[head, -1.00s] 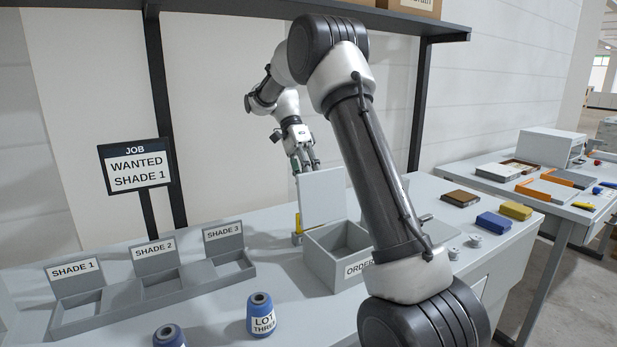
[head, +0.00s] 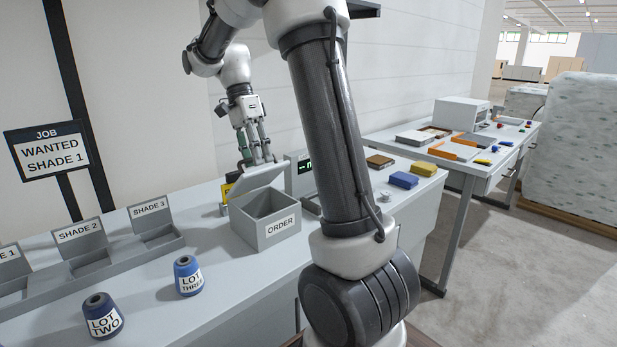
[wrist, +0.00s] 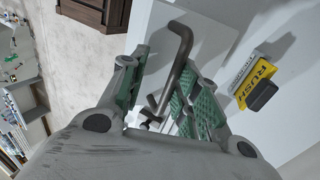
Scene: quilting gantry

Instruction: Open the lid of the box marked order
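The grey box marked ORDER (head: 280,228) stands on the bench in the head view, its top uncovered and its inside visible. Its lid (head: 256,183) is raised at the rear edge and leans back, away from the opening. My gripper (head: 262,160) is just above and behind the raised lid. In the wrist view my gripper (wrist: 165,100) has its green-padded fingers apart, with a dark bent bar (wrist: 178,65) showing between them. I cannot tell whether the fingers touch the bar. The fingertips are partly hidden by the lid in the head view.
A yellow RUSH block (wrist: 255,82) is close behind the box. Blue cones LOT TWO (head: 103,316) and LOT THREE (head: 187,276) stand in front of the shade trays (head: 150,240). Blue (head: 403,180) and yellow (head: 447,171) blocks lie right of my arm.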

